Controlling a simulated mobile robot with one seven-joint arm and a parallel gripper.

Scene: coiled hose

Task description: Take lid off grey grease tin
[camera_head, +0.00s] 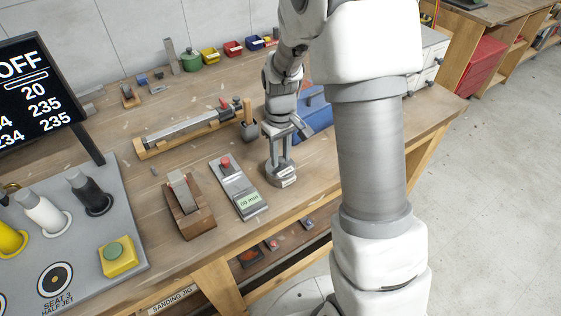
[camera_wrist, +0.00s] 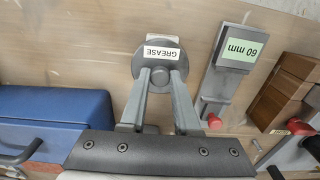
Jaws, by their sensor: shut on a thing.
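The grey grease tin (camera_head: 284,180) stands upright on the bench near its front edge, with a white label on its side. In the wrist view its round dark grey lid (camera_wrist: 142,62) and the white GREASE label (camera_wrist: 162,54) show beyond the fingertips. My gripper (camera_head: 280,159) points down from above, its two fingers shut on the lid at the top of the tin. In the wrist view my gripper (camera_wrist: 161,74) has both fingers converging at the lid. I cannot tell whether there is a gap between lid and tin.
A grey gauge block marked 60 mm (camera_head: 238,188) and a wooden block with a metal piece (camera_head: 188,205) lie left of the tin. A blue box (camera_head: 314,115) stands close behind it. A long wooden jig (camera_head: 190,134) lies further back. Bare bench lies right of the tin.

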